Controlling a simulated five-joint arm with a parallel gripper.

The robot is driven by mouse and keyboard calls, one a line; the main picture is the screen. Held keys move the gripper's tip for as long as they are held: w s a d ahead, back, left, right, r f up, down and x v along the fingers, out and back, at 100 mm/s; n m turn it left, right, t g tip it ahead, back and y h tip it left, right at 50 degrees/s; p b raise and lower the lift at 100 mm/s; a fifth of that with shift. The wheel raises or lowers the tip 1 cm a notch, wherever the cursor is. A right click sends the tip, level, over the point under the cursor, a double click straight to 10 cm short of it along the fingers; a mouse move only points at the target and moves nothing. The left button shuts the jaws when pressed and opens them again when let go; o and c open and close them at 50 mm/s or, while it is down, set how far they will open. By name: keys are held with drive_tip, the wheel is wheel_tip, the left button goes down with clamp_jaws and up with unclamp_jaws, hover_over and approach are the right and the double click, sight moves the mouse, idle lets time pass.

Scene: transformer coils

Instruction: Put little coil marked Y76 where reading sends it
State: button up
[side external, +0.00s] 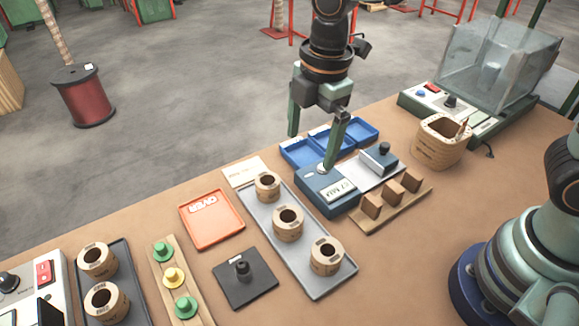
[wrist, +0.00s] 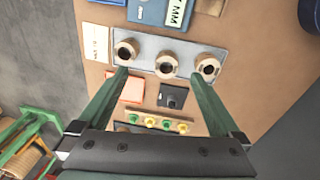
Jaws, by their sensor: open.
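Three small tan coils stand upright on a grey tray (side external: 315,275): one at the far end (side external: 267,187), one in the middle (side external: 288,224) and one at the near end (side external: 326,257). Their markings are too small to read, so I cannot tell which is Y76. The wrist view also shows the three coils in a row (wrist: 166,66). A blue meter (side external: 318,190) with a small display stands beside the tray; its reading is not legible. An orange tray (side external: 212,219) is marked OVER. Blue trays (side external: 305,150) lie behind the meter. My gripper (side external: 311,150) is open and empty, above the bench.
Two more coils stand on a dark tray (side external: 125,262) at left. A rack of coloured pegs (side external: 173,278) and a black block with a knob (side external: 243,277) lie near. Wooden blocks (side external: 391,195), a tan pot (side external: 440,142) and a clear-shielded machine (side external: 497,65) stand right.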

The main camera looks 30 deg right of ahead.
drive_tip(key=s+d+r+m+t, duration=0.2)
drive_tip(key=d+r+m, duration=0.1)
drive_tip(key=d+m, duration=0.6)
drive_tip(key=s+d+r+m+t, duration=0.2)
drive_tip(key=s+d+r+m, duration=0.1)
drive_tip(key=d+m, duration=0.6)
drive_tip(key=shift+s+r+m+t, duration=0.2)
drive_tip(key=shift+r+m+t, duration=0.2)
